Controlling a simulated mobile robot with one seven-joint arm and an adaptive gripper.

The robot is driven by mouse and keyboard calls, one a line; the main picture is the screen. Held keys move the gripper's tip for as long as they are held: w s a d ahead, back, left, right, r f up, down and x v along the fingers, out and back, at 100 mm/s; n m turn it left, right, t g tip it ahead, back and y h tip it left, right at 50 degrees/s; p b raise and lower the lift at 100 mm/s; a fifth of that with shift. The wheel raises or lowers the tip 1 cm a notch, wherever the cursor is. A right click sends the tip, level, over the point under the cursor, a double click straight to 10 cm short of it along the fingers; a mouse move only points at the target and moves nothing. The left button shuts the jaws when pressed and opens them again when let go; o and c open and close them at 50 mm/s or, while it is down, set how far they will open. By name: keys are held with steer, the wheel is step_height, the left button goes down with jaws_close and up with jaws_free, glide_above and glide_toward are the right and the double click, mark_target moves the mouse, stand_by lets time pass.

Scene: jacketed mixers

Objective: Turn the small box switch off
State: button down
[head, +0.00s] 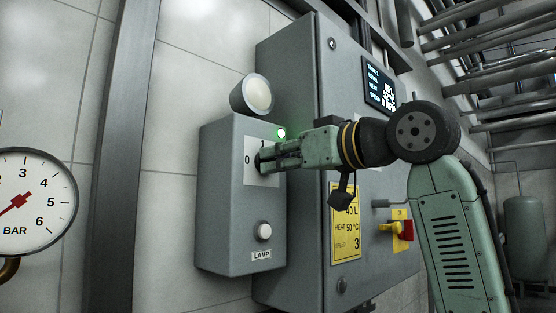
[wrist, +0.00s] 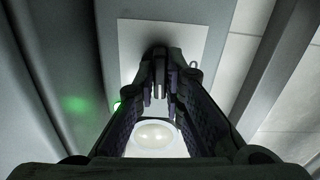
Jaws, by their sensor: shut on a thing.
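The small grey box (head: 225,205) hangs on the tiled wall, with a white plate (head: 253,181) marked 0 and 1 on its front. A black switch knob (head: 267,158) sits on that plate, mostly hidden by my gripper. My gripper (head: 268,158) reaches in from the right and is shut on the knob. In the wrist view the knob (wrist: 160,88) is between the fingertips against the white plate (wrist: 145,40). A green light (head: 281,133) glows at the box's upper right. The knob's exact pointing direction cannot be told.
A round lamp (head: 257,94) sits on top of the box, and a white button (head: 264,231) is above the LAMP label. A large grey cabinet (head: 295,70) stands close on the right, with a display (head: 379,84) and a red-yellow switch (head: 405,230). A gauge (head: 35,200) is at left.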

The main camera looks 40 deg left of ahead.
steer(key=n, duration=1.3)
steer(key=shift+n, duration=2)
steer(key=c, duration=1.7)
jaws_free()
